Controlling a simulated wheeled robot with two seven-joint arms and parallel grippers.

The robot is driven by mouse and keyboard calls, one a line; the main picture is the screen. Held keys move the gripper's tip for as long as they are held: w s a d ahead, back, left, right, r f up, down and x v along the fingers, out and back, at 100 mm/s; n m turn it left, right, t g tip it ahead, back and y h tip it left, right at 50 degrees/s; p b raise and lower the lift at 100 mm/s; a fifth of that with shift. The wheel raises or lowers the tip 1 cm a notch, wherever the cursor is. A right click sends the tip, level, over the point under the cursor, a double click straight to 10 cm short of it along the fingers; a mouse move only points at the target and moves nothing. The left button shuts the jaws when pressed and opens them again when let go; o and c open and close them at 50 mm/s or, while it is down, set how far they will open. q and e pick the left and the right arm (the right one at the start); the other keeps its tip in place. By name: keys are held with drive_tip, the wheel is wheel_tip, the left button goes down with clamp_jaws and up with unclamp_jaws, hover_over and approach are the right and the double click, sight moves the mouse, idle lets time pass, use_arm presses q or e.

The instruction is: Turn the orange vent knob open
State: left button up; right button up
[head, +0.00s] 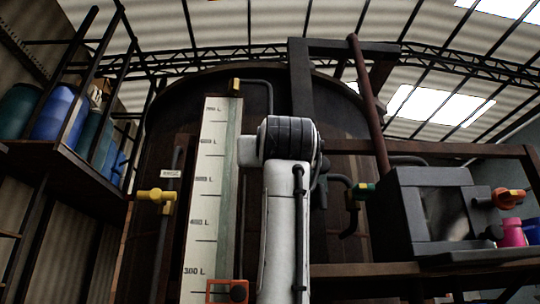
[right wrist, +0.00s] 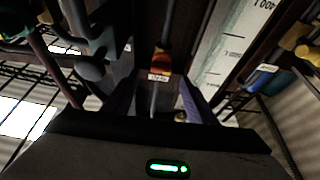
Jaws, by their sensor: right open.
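In the right wrist view an orange knob with a red band (right wrist: 163,61) sits on a dark pipe, with a small white label (right wrist: 159,77) against it; the label's text is too small to read. My right gripper (right wrist: 160,88) is open, its two fingers spread either side of the line to this knob; I cannot tell whether they touch it. In the head view my right arm hides that spot and its own gripper. Another orange knob (head: 509,198) sticks out of the grey box at the right of the head view. My left gripper is not in view.
A large dark vat (head: 340,105) fills the middle, with a litre scale (head: 212,170) on its front. Blue barrels (head: 60,112) stand on a left shelf.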

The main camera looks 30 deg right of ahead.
drive_tip(key=p+x, duration=0.1)
drive_tip(key=x, duration=0.4)
drive_tip(key=shift+w+f+p, duration=0.1)
drive_tip(key=shift+w+p, duration=0.15)
drive_tip(key=shift+p, duration=0.1)
drive_tip(key=c, duration=1.1)
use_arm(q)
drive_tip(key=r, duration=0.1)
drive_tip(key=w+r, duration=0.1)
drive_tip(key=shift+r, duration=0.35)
